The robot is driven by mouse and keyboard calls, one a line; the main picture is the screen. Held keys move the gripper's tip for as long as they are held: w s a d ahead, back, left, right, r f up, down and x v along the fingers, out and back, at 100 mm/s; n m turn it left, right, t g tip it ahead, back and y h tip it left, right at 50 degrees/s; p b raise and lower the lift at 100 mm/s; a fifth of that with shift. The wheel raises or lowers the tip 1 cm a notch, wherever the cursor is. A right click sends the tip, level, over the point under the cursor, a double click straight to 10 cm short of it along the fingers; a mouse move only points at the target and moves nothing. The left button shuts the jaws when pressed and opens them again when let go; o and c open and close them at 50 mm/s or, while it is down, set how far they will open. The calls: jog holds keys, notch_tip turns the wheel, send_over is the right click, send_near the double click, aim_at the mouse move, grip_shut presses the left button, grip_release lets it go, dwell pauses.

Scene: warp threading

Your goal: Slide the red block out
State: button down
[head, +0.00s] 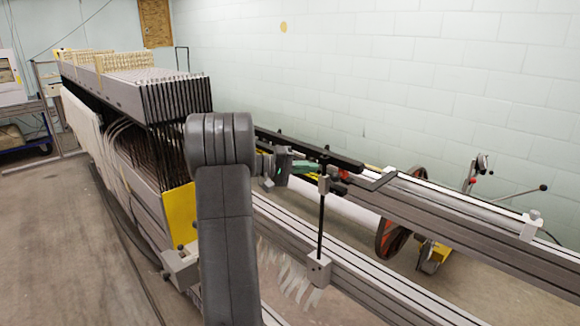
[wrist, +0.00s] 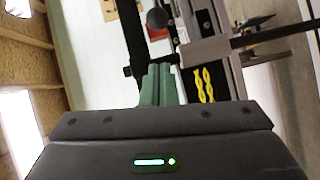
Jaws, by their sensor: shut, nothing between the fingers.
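My gripper (head: 304,167) is in the middle of the head view, beside the dark rail of the loom. In the wrist view its two green fingers (wrist: 157,72) are shut together with nothing between them. A small red block (wrist: 157,33) shows just beyond the fingertips in the wrist view, partly behind a dark bar. The fingers appear apart from it. In the head view a small red patch (head: 334,172) shows on the rail just right of the fingertips; most of it is hidden by dark parts.
A black upright rod (head: 321,220) with a clamp stands close to the right of my gripper. The long grey rail (head: 470,230) runs toward the lower right. The loom's frame stack (head: 150,95) stands at the left. Yellow twisted pieces (wrist: 204,85) show right of the fingers.

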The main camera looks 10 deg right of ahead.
aim_at(339, 175)
jog(key=s+d, duration=0.2)
jog(key=s, duration=0.1)
jog(key=shift+d+f, duration=0.25)
jog(key=shift+f, duration=0.1)
jog(key=s+d+b, duration=0.4)
jog(key=s+b, duration=0.1)
jog(key=s, duration=0.1)
jog(key=shift+s, duration=0.4)
